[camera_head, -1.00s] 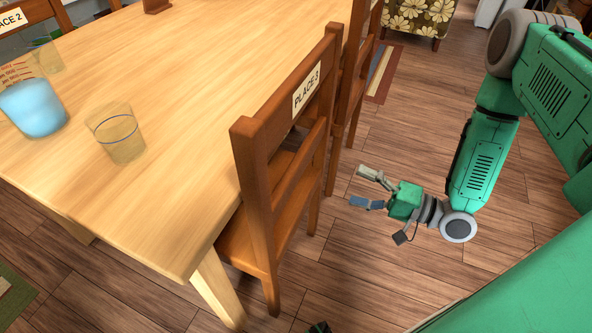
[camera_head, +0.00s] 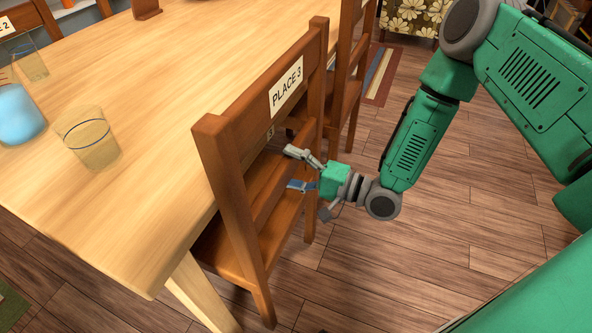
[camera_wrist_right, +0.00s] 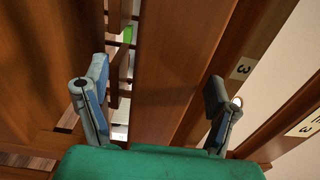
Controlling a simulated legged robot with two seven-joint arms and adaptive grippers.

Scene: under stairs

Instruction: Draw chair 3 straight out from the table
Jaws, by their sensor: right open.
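Chair 3 (camera_head: 232,135) is a brown wooden chair with a white "PLACE 3" label (camera_head: 286,88) on its top rail. It stands at the near right side of the light wooden table (camera_head: 150,215), its seat partly under the tabletop. My right gripper (camera_head: 298,170) is open at the chair's back, beside the middle slat. In the right wrist view, a brown wooden slat (camera_wrist_right: 165,75) lies between the two open fingers, and small labels with a 3 show at the right. I cannot tell whether the fingers touch the wood. My left gripper is not in view.
A glass (camera_head: 88,140) and a blue-filled jug (camera_head: 20,115) stand on the table. Another brown chair (camera_head: 345,85) stands just beyond chair 3. A striped rug (camera_head: 379,75) and a floral armchair (camera_head: 412,17) lie farther back. The wooden floor at right is clear.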

